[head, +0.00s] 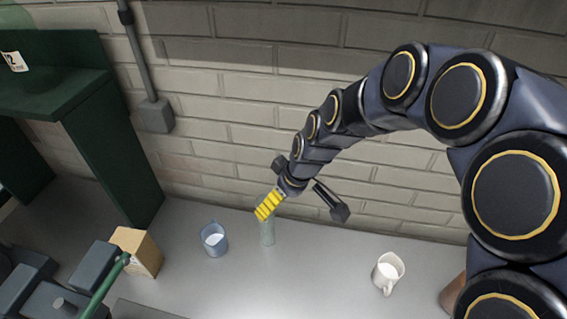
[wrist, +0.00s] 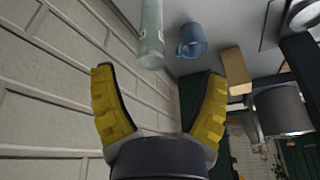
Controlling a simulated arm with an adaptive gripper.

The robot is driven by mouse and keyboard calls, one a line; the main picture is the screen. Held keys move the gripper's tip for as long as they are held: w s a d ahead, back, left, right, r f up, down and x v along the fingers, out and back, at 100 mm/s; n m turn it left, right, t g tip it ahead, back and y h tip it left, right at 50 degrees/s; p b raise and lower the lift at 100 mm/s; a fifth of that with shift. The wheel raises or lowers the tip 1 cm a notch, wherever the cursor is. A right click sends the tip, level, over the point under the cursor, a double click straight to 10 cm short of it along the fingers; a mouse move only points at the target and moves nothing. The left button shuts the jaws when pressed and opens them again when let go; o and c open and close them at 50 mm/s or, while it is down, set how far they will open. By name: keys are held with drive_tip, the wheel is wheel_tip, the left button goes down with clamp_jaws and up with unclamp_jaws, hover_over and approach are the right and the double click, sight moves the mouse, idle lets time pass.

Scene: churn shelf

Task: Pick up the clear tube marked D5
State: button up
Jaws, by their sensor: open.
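The clear tube (head: 267,234) stands upright on the grey counter, near the wall. It is pale green and see-through. In the wrist view the tube (wrist: 151,38) shows at the top, ahead of the fingertips and roughly between them; I cannot read a D5 mark. My gripper (head: 268,206) has yellow ridged fingers and hangs just above the tube in the head view, where a finger overlaps the tube's top. In the wrist view my gripper (wrist: 157,72) is open with nothing between its fingers. I cannot tell the exact gap to the tube.
A blue mug (head: 214,240) stands just left of the tube. A cardboard box (head: 138,252) and a green-handled item (head: 104,285) are further left. A white mug (head: 388,272) stands to the right. The brick wall (head: 220,95) is close behind. Counter (head: 320,265) between tube and white mug is clear.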

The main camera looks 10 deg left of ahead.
sight(266, 223)
drive_tip(key=w+a+f, duration=0.2)
drive_tip(key=f, duration=0.3)
drive_tip(key=w+a+f+n, duration=0.1)
drive_tip(key=w+a+f, duration=0.1)
drive_tip(key=f, duration=0.3)
drive_tip(key=shift+a, duration=0.6)
drive_tip(key=c, duration=1.2)
